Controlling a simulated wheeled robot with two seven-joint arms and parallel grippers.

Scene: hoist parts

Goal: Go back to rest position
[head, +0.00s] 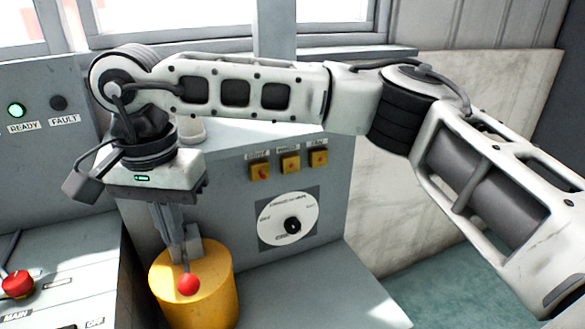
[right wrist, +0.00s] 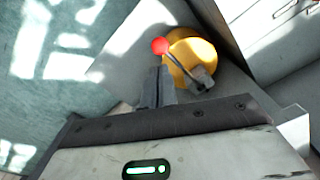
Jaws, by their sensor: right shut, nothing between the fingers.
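My right gripper (head: 180,245) points down in the head view, just above and behind a yellow cylinder (head: 205,295). The cylinder carries a lever with a red ball knob (head: 188,285). The gripper is shut with nothing between its fingers. In the right wrist view the shut fingers (right wrist: 157,85) are beside the lever and its red knob (right wrist: 160,46), with the yellow cylinder (right wrist: 192,55) behind. I cannot tell whether the fingers touch the lever. My left gripper is not in view.
A grey panel holds a round dial (head: 290,222) and several yellow switches (head: 290,163). The grey ledge (head: 330,290) right of the cylinder is clear.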

